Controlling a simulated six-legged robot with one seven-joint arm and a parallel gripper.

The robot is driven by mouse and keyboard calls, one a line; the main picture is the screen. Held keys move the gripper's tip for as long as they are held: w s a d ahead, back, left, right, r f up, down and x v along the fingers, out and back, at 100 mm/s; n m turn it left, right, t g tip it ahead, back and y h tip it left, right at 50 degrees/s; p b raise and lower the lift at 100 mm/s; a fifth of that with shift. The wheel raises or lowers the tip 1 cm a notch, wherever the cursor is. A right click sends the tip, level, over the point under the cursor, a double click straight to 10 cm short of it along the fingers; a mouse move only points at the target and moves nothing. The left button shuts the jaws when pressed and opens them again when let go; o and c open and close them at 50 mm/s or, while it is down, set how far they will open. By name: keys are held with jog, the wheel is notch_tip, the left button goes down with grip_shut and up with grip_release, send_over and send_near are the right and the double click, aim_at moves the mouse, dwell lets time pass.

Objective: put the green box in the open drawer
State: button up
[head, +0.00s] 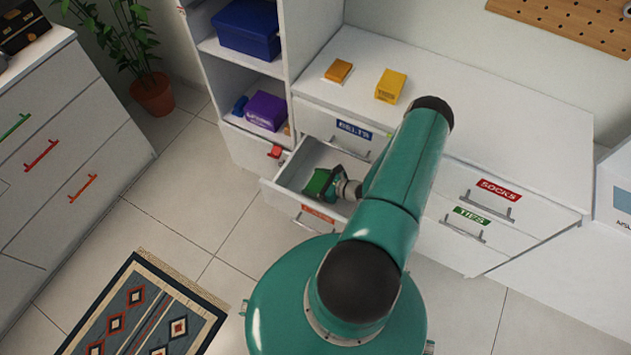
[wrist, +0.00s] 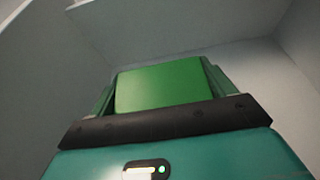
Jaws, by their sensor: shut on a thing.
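The green box (head: 317,182) is in my gripper (head: 329,186), which is over or inside the open drawer (head: 283,183) in the head view. In the wrist view the green box (wrist: 160,85) sits between the two fingers of my gripper (wrist: 158,92), which is shut on it. The drawer's pale walls (wrist: 45,70) surround the box there. I cannot tell whether the box touches the drawer floor. My arm hides part of the drawer's right side.
An orange box (head: 338,71) and a yellow box (head: 390,86) stand on the white dresser top (head: 480,110). A shelf unit at the left holds a blue bin (head: 246,29) and a purple box (head: 265,110). A patterned rug (head: 145,310) lies on the tiled floor.

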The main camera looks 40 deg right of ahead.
jog(key=shift+f, duration=0.4)
jog(key=o, duration=0.9)
jog(key=shift+o, duration=0.2)
jog(key=shift+r, duration=0.1)
jog(key=shift+r, duration=0.25)
jog(key=v, duration=1.2)
jog(key=shift+r, duration=0.3)
